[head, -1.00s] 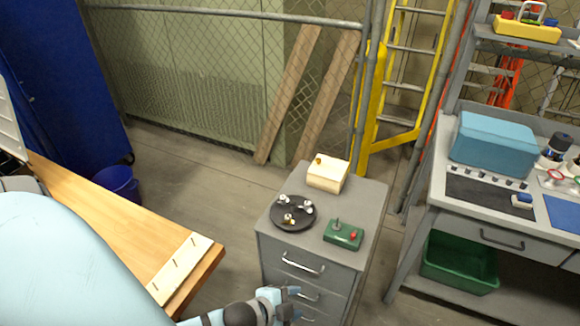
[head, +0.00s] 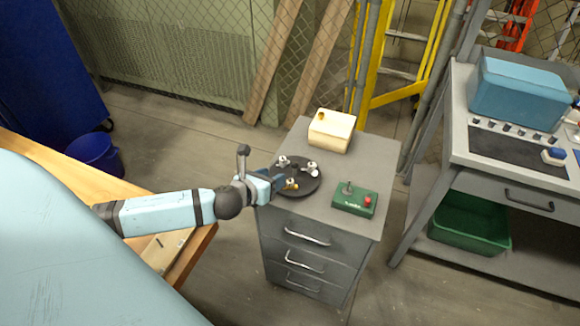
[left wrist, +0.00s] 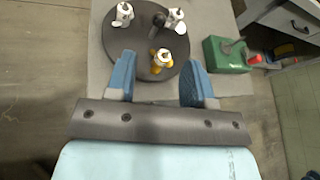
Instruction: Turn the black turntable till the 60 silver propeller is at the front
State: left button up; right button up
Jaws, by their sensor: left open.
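The black turntable (head: 306,183) sits on top of the grey drawer cabinet and carries several small propellers. In the left wrist view the turntable (left wrist: 135,55) holds a gold propeller (left wrist: 161,60) on its near side. Two silver propellers stand on its far side, one at left (left wrist: 123,14) and one at right (left wrist: 175,20). Labels on them are too small to read. My left gripper (head: 281,182) is at the turntable's left edge. In the left wrist view its two blue fingers (left wrist: 157,78) are spread, with the gold propeller showing between and beyond them. My right gripper is not in view.
On the cabinet top (head: 369,160) are a cream box (head: 331,132) behind the turntable and a green control box (head: 354,199) with a lever and red button at right. A wooden table (head: 30,150) is at left. A grey workbench (head: 455,140) stands at right.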

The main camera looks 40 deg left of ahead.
aim_at(293, 166)
pick_arm(q)
jog(key=x, duration=0.9)
jog(key=shift+w+f, duration=0.15)
jog(key=shift+w, duration=0.2)
jog(key=shift+c, duration=0.5)
grip_shut()
